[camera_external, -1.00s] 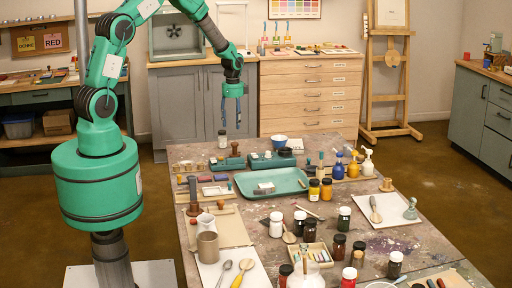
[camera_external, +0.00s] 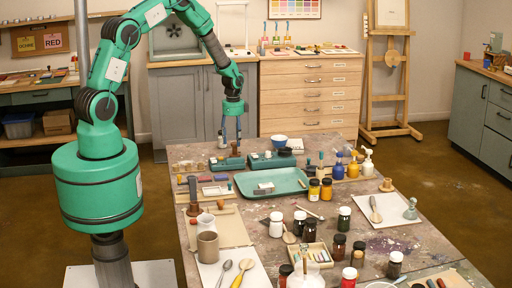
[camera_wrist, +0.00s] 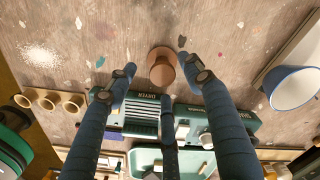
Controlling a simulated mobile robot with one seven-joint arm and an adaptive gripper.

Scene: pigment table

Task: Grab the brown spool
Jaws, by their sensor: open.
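The brown spool (camera_wrist: 161,66) stands on the table at the far end, beside a teal device marked DRYER (camera_wrist: 138,112). In the external view the spool (camera_external: 234,151) shows just below my gripper (camera_external: 231,138). My gripper (camera_wrist: 157,68) is open, with its blue fingers spread around the spool's place in the wrist view. I see no finger clearly touching the spool, and its height above it is hard to judge.
A second teal device (camera_wrist: 225,122) stands right of the first, with a white and blue bowl (camera_wrist: 294,88) beyond. A teal tray (camera_external: 271,183) lies nearer the front. Several small cups (camera_wrist: 48,101) stand at left in the wrist view. A brown object (camera_external: 387,184) sits far right.

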